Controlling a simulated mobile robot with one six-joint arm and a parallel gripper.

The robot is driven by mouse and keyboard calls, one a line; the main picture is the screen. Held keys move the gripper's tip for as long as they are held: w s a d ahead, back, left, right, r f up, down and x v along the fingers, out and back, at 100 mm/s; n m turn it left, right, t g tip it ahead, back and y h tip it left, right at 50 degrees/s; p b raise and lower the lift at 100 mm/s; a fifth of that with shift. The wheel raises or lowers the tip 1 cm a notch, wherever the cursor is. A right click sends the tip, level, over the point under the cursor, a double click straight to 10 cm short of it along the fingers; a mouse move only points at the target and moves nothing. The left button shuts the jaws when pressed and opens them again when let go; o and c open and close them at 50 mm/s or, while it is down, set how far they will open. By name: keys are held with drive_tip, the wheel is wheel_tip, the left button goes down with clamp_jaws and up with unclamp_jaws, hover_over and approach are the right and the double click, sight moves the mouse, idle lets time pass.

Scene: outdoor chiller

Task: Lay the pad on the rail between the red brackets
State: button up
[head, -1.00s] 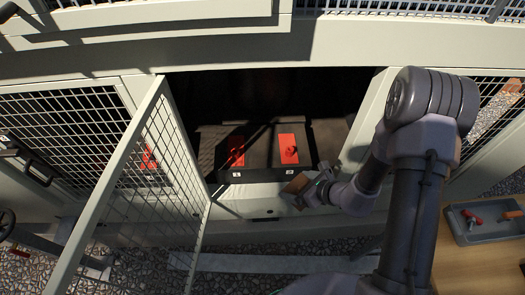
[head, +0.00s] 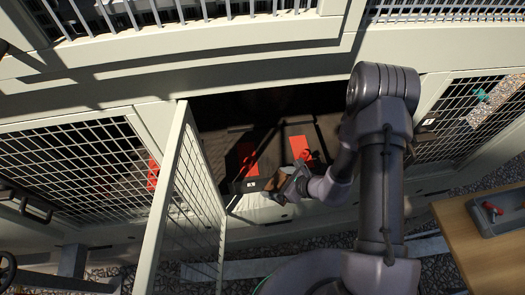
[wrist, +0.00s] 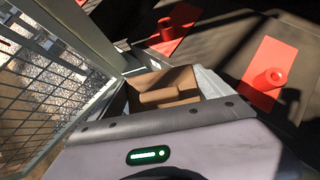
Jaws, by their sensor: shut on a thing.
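Two red brackets, the left one (head: 248,157) and the right one (head: 301,147), stand on a dark surface inside the open bay. In the wrist view, the left bracket (wrist: 176,27) and the right bracket (wrist: 268,72) each show a flat plate with a round red knob. My gripper (head: 284,184) is shut on the brown pad (wrist: 165,88), at the front edge of the bay, just in front of the brackets. The pad is partly hidden by my gripper. Shadow makes the rail hard to tell from the dark surface between the brackets.
A mesh door (head: 184,200) stands open on the left, and its mesh (wrist: 55,75) is close beside my gripper in the wrist view. A wooden table (head: 462,225) with a grey tray (head: 503,228) stands at the right. The bay's back is in deep shadow.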

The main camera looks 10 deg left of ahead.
drive_tip(key=w+a+b, duration=0.1)
drive_tip(key=w, duration=0.4)
drive_tip(key=w+a+f, duration=0.1)
drive_tip(key=w, duration=0.4)
drive_tip(key=w+a+b, duration=0.1)
drive_tip(key=w, duration=0.4)
drive_tip(key=shift+f+b, duration=0.3)
drive_tip(key=shift+b, duration=0.05)
wheel_tip(320, 180, down, 4)
drive_tip(key=shift+w+a+r+b, duration=0.1)
drive_tip(key=shift+r+b, duration=0.15)
drive_tip(key=shift+b, duration=0.55)
drive_tip(key=shift+r, duration=0.15)
drive_tip(key=o, duration=1.6)
drive_tip(key=p+v, duration=0.3)
drive_tip(key=v, duration=0.9)
drive_tip(key=shift+p, duration=0.35)
